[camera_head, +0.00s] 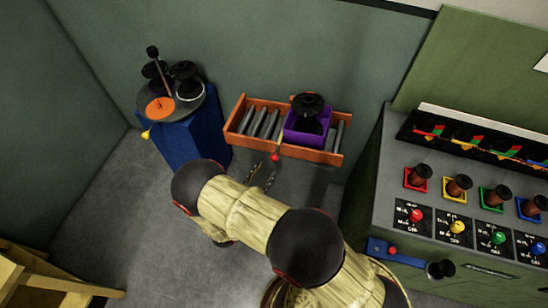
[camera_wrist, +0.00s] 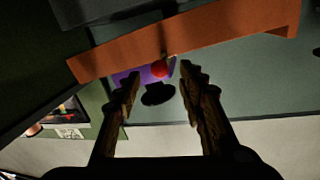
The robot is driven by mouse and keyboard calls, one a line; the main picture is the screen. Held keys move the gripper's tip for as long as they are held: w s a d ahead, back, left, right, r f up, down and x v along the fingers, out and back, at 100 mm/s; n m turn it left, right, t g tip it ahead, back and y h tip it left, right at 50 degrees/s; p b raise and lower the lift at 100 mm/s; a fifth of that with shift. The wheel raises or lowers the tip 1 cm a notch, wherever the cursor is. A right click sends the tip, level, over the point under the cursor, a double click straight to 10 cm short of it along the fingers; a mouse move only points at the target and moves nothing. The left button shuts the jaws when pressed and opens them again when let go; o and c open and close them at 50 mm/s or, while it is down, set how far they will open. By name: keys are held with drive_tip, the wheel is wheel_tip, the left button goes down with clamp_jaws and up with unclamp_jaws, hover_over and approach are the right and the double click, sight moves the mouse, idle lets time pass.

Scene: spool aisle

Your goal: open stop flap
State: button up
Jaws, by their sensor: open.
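An orange-sided roller tray (camera_head: 240,124) is fixed at the back wall. A small red knob (camera_head: 275,157) sits at its front side and shows in the wrist view as a red ball (camera_wrist: 159,69) below the orange side (camera_wrist: 215,40). I take this knob to belong to the stop flap; the flap plate itself is hard to make out. A purple bin (camera_head: 297,136) with a black spool (camera_head: 308,105) stands on the rollers. My gripper (camera_head: 262,175) is open and empty just in front of the knob. In the wrist view the knob appears between the fingertips (camera_wrist: 161,77), apart from both.
A blue stand (camera_head: 190,140) with a round grey top holding black spools is left of the tray. A grey console (camera_head: 390,170) with coloured spool pegs and knobs is on the right. A wooden piece (camera_head: 50,280) is at lower left. Grey floor is clear between.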

sight(272, 160)
drive_tip(key=x, duration=0.5)
drive_tip(key=r+b+x, duration=0.1)
drive_tip(key=x, duration=0.2)
drive_tip(key=shift+s, duration=0.1)
drive_tip(key=shift+c, duration=1.1)
drive_tip(key=c, duration=0.7)
clamp_jaws()
